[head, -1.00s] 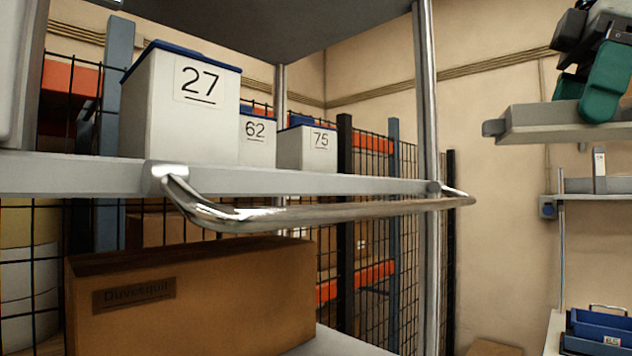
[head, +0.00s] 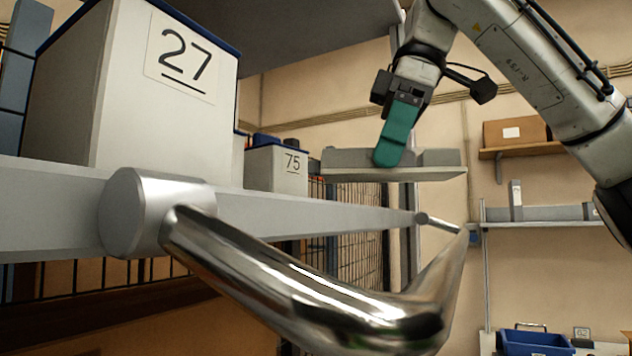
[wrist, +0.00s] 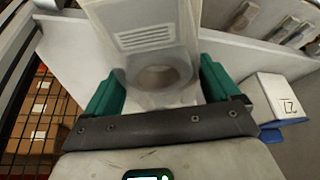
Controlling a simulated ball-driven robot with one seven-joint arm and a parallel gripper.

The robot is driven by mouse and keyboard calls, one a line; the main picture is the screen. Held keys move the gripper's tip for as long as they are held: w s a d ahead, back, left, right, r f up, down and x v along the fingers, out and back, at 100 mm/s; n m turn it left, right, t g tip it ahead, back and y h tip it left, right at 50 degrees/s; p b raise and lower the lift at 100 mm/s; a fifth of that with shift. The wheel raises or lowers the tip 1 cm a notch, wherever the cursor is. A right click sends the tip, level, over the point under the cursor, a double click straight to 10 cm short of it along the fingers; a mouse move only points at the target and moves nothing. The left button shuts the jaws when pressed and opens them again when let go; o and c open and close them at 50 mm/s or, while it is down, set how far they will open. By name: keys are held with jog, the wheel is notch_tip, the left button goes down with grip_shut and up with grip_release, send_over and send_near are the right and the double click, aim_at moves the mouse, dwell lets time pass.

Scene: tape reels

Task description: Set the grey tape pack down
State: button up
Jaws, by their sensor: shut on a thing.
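The grey tape pack (head: 350,158) appears in the head view as a wide, pale grey, roughly level piece at the tips of my green fingers. My gripper (head: 392,152) points down onto its middle. In the wrist view, my gripper (wrist: 160,85) has one finger on each side of a pale grey part of the pack (wrist: 145,42) with slots and a round opening, and is shut on it. Part of the pack is hidden by the fingers.
A metal shelf (head: 290,213) with a shiny bent rail (head: 330,300) is close in front. White box 27 (head: 130,100) and box 75 (head: 276,168) stand on it. Wall shelves hold a brown carton (head: 516,132). A blue bin (head: 535,341) is at lower right.

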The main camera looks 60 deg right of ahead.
aim_at(318, 175)
jog(key=w+a, duration=0.1)
jog(key=w, duration=0.1)
jog(key=w+a, duration=0.1)
jog(key=w, duration=0.2)
jog(key=w+a+p, duration=0.1)
jog(key=w, duration=0.2)
jog(key=shift+a, duration=0.3)
jog(key=shift+f, duration=1.75)
jog(key=o, duration=0.9)
jog(key=shift+f, duration=0.1)
jog(key=shift+s, duration=0.1)
jog(key=v, duration=0.5)
jog(key=s+d, duration=0.1)
jog(key=s, duration=0.2)
jog(key=s+d, duration=0.2)
jog(key=s, duration=0.2)
jog(key=s+d, duration=0.2)
jog(key=s, duration=0.2)
jog(key=shift+w, duration=0.1)
